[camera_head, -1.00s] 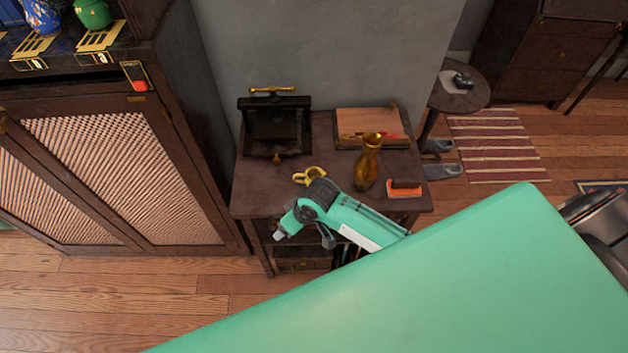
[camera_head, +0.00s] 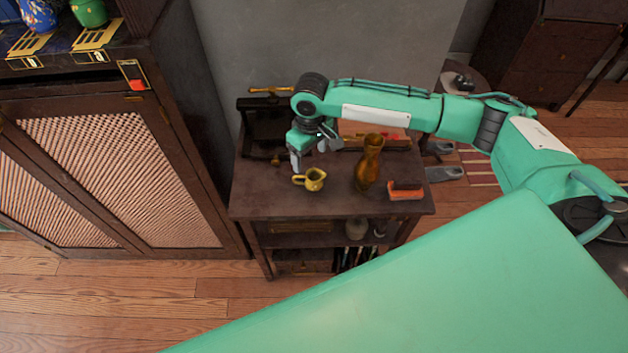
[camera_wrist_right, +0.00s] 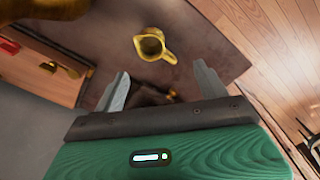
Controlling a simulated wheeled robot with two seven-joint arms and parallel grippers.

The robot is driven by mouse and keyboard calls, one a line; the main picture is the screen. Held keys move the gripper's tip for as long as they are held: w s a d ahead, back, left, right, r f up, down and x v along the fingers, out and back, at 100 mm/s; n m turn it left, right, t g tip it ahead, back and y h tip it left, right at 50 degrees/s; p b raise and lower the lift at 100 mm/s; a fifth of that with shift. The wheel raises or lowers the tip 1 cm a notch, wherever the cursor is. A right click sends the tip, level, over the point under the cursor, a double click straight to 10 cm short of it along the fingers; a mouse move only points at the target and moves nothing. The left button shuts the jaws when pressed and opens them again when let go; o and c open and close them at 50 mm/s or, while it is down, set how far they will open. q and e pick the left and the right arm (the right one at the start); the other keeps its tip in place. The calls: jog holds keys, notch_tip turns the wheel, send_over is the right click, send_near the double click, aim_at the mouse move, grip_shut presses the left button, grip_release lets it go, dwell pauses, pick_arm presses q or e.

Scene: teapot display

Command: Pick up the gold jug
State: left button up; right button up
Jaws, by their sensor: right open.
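The gold jug (camera_head: 314,180) is a small yellow-gold jug with a handle, upright on the dark wooden side table (camera_head: 275,204). It also shows in the right wrist view (camera_wrist_right: 151,46), seen from above with its handle and open mouth, just beyond my fingertips. My right gripper (camera_head: 298,165) points down right behind the jug, close to its handle side in the head view. In the right wrist view my right gripper (camera_wrist_right: 161,70) is open with nothing between its fingers. My left gripper is out of view.
A dark press (camera_head: 262,125) stands behind my gripper. The tabletop in front of the jug is clear.

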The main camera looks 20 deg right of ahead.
aim_at(314, 175)
jog(key=f, duration=0.5)
jog(key=d+f+p, duration=0.1)
jog(key=f, duration=0.1)
jog(key=shift+w+f, duration=0.1)
jog(key=shift+f, duration=0.2)
jog(key=f, duration=0.1)
jog(key=f+p, duration=0.1)
jog(key=f, duration=0.2)
jog(key=shift+w+d+f+p, duration=0.2)
jog(key=shift+d+f+p, duration=0.05)
jog(key=shift+p, duration=0.05)
jog(key=shift+f, duration=0.55)
jog(key=c, duration=1)
jog(key=shift+c, duration=0.3)
jog(key=shift+r, duration=0.15)
